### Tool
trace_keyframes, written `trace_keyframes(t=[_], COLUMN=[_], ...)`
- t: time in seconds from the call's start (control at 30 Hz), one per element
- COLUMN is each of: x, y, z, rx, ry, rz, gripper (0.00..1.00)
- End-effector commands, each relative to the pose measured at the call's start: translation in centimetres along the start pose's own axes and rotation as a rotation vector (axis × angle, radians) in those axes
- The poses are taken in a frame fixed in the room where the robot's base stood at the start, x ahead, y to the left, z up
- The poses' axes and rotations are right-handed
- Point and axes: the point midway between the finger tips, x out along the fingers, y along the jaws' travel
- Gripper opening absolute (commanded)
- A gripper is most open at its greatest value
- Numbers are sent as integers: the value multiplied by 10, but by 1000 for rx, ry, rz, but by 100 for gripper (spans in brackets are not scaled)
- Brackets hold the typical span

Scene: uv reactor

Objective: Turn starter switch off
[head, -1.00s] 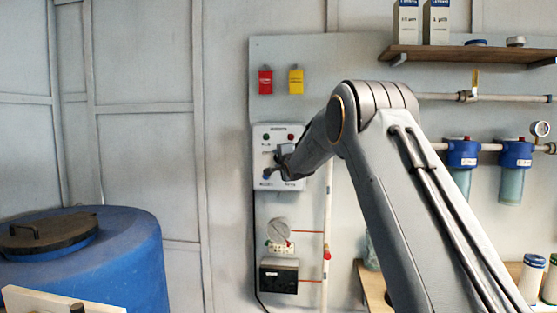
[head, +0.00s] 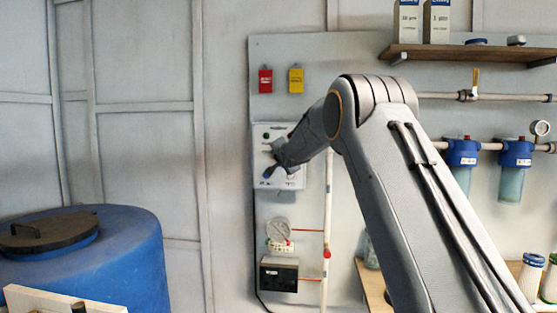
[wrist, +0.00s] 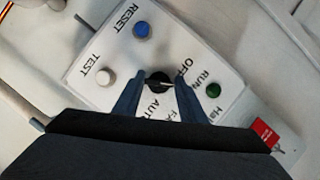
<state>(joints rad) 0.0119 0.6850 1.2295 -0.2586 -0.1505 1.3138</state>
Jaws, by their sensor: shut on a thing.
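The starter box (head: 262,145) is a white control panel on the grey wall board in the head view, partly hidden by my arm. In the wrist view its face (wrist: 115,62) shows tilted, with OFF and AUTO lettering around a black rotary switch (wrist: 157,78). My gripper (wrist: 160,82) is shut on this switch, one finger on each side. In the head view my gripper (head: 271,168) is at the front of the box. A pale line crosses the switch, but I cannot tell clearly which label it points to.
A blue RESET button (wrist: 142,29), a white TEST button (wrist: 106,77) and a green RUN light (wrist: 213,90) lie close around the switch. Red (head: 265,81) and yellow (head: 296,80) tags hang above the box. A gauge (head: 278,230) and a blue barrel (head: 130,250) are lower down.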

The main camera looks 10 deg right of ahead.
Motion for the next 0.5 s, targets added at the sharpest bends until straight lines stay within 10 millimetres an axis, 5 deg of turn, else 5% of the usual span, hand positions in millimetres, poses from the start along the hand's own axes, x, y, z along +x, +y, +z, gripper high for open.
trace_keyframes(t=[0.17,0.2,0.3,0.5], x=[0,0,0,0], y=[1,1,1,0], z=[0,0,0,0], rx=[-1,-1,-1,0], ry=[-1,-1,-1,0], rz=[2,2,1,0], gripper=[15,41,56,56])
